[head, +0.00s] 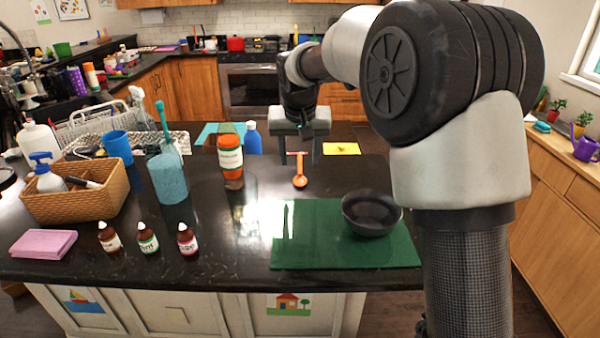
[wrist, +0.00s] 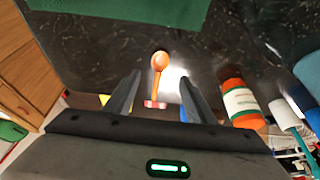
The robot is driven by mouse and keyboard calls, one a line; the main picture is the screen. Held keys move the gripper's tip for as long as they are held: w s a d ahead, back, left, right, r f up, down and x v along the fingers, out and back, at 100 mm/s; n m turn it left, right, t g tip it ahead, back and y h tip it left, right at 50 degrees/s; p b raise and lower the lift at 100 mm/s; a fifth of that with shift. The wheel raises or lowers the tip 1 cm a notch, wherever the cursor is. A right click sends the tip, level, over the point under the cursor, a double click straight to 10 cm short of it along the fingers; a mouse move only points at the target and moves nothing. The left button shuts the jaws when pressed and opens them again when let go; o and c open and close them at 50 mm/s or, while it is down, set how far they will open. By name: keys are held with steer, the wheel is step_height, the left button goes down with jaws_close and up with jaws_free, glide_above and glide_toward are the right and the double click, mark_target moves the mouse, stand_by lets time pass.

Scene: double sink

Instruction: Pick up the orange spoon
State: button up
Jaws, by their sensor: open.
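The orange spoon (head: 300,171) lies on the dark countertop behind the green cutting board. In the wrist view the spoon (wrist: 159,65) shows its bowl farther out and its handle running back between my two fingers. My gripper (head: 299,154) is open above the handle end of the spoon in the head view. In the wrist view my gripper (wrist: 160,80) has one finger on each side of the spoon, apart from it. I cannot tell the exact height of the fingertips over the counter.
An orange-labelled bottle (head: 230,160) stands left of the spoon. A green cutting board (head: 300,250) with a dark bowl (head: 371,213) lies in front. A yellow pad (head: 341,149) is on the right. A teal holder (head: 168,178) and a wicker basket (head: 70,205) stand at left.

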mark_target(300, 178)
steer(key=x, duration=0.7)
steer(key=shift+w+f, duration=0.15)
steer(key=shift+f, duration=0.05)
steer(key=shift+c, duration=0.3)
steer(key=c, duration=1.1)
